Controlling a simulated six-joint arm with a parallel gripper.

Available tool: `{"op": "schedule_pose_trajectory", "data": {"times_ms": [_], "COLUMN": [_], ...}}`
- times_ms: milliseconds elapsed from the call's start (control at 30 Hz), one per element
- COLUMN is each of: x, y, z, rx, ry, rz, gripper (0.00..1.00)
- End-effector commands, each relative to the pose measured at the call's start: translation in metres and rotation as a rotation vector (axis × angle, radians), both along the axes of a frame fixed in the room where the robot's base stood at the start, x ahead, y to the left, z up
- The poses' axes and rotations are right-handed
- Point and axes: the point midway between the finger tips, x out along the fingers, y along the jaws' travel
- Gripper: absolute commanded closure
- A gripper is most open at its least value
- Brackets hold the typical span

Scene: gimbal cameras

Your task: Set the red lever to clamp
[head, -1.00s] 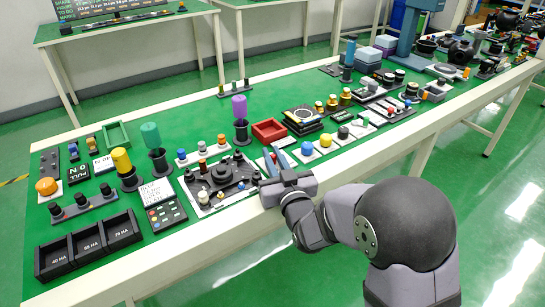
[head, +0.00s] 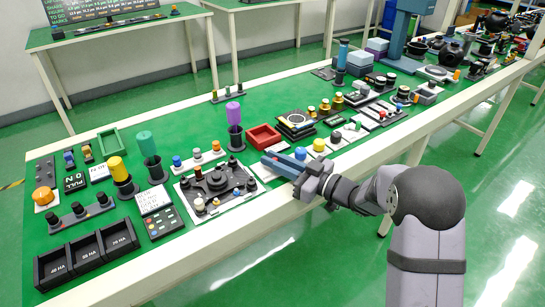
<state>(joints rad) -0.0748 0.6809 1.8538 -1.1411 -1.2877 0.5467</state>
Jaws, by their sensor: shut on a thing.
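My gripper (head: 267,161) reaches in from the right over the front edge of the green table. Its blue-grey fingers are together, shut on the red lever at their tips. The lever itself is hidden by the fingers, so its angle and any clamp mark cannot be read. A pale base plate (head: 257,170) shows just under and left of the fingertips.
A red open tray (head: 263,137) stands just behind the fingertips. A black fixture on a white plate (head: 216,183) is to the left. Blue (head: 300,153) and yellow (head: 319,145) knobs stand close on the right. A purple-topped post (head: 234,118) rises behind.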

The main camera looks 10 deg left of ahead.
Motion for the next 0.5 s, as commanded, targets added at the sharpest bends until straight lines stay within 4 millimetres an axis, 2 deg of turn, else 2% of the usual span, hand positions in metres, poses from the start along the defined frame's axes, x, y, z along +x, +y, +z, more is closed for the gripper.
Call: {"op": "schedule_pose_trajectory", "data": {"times_ms": [200,500], "x": [0.0038,0.0040], "y": [-0.0022,-0.0020], "z": [0.0015,0.0011], "rx": [0.001,0.002], "ry": [-0.001,-0.003], "rz": [0.084,0.121], "gripper": [1.00,1.00]}}
